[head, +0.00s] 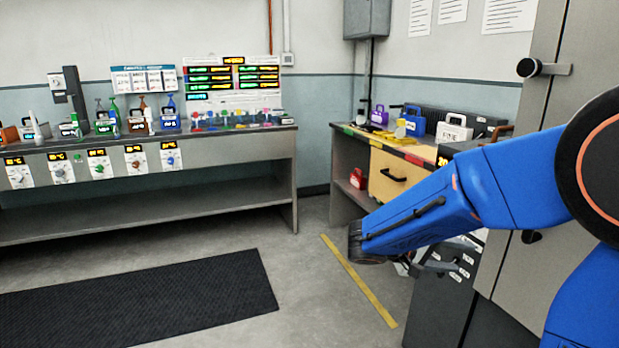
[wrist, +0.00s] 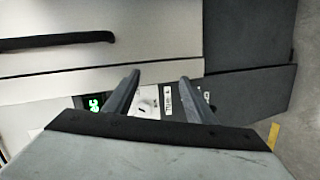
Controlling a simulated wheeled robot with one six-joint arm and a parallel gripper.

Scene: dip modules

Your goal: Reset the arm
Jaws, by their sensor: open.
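My blue arm reaches in from the right in the head view, and my gripper (head: 402,264) is at its lower left end, partly hidden behind the arm. In the wrist view my gripper (wrist: 160,95) shows two grey fingers set apart with nothing held between them. Beyond the fingers is a dark panel (wrist: 240,88) with white labels and a small green display (wrist: 94,103). The same dark unit (head: 445,290) stands low at the right in the head view.
A grey cabinet (head: 545,130) with handles stands close to my arm on the right. A bench (head: 230,150) with bottles and dials is at the left. Another bench with a wooden drawer (head: 395,178) holds cases. The floor around the black mat (head: 140,300) is clear.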

